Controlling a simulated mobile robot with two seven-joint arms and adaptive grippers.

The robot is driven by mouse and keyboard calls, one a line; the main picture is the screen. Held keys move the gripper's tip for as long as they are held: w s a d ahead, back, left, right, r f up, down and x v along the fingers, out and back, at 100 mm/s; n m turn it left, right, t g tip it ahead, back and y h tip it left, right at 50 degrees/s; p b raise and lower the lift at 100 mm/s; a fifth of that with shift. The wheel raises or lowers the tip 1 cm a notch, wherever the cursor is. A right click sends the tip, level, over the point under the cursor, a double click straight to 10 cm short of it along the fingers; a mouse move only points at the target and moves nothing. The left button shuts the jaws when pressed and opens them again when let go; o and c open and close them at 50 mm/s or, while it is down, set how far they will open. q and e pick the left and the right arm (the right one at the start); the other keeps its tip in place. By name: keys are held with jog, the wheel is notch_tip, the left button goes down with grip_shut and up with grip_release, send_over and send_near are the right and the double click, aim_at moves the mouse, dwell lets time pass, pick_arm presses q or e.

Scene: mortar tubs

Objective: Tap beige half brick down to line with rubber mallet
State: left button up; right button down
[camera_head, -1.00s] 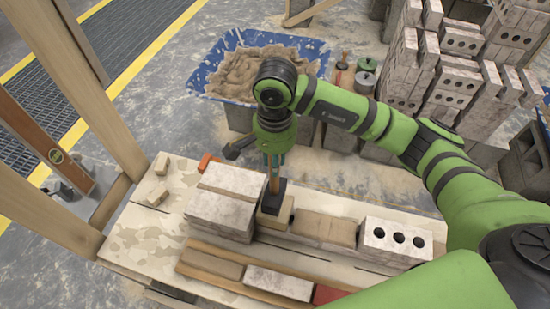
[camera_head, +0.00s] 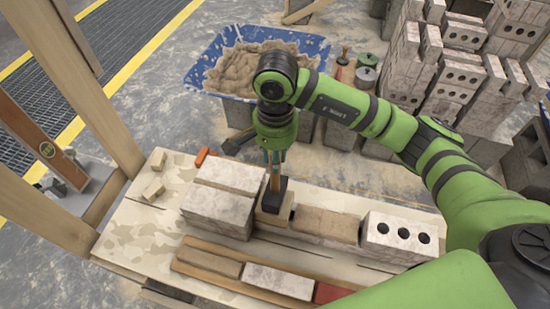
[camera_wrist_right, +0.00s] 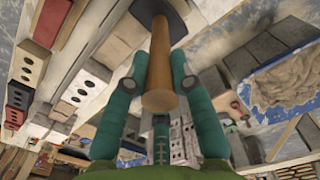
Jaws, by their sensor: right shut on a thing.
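My right gripper (camera_head: 275,158) points down over the bench and is shut on the wooden handle of the rubber mallet. The mallet's black head (camera_head: 273,196) hangs lowest, over a beige half brick (camera_head: 271,218) in the row. The head hides most of the brick's top; I cannot tell whether they touch. In the right wrist view, the teal fingers of the gripper (camera_wrist_right: 160,78) flank the mallet's handle (camera_wrist_right: 159,98), with the dark head (camera_wrist_right: 160,10) beyond. My left gripper is not in view.
Pale large blocks (camera_head: 220,203) stand left of the half brick. A wooden strip with bricks (camera_head: 205,262) lies in front. A blue mortar tub (camera_head: 205,75) is behind.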

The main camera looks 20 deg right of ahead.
notch_tip(320, 180, up, 3)
jog(key=shift+f, duration=0.15)
notch_tip(320, 180, up, 5)
jog(key=shift+p, duration=1.25)
jog(key=shift+f, duration=0.1)
jog(key=shift+s, duration=0.1)
